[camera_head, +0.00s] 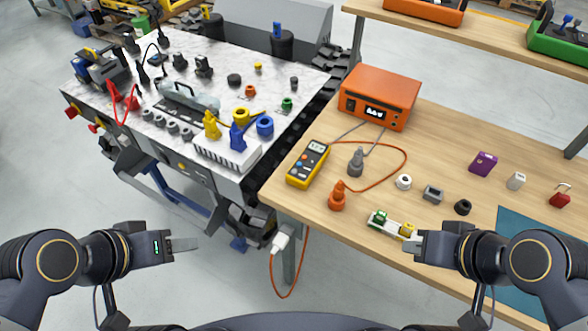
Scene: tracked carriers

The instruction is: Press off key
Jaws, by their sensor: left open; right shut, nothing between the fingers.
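No key marked off can be read at this size. Red knobs (94,127) sit on the left side of the tracked carrier. My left gripper (184,244) is open and empty, low in front of the carrier. My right gripper (416,241) is shut and empty, beside a small board with green and yellow blocks (380,219).
The carrier's marble-look top (215,70) holds several plugs, connectors and tools. The wooden table (440,140) holds grey and orange plugs, an orange cable, and small parts at right. A white plug (280,242) hangs off the front edge. Bare table lies right of the orange box.

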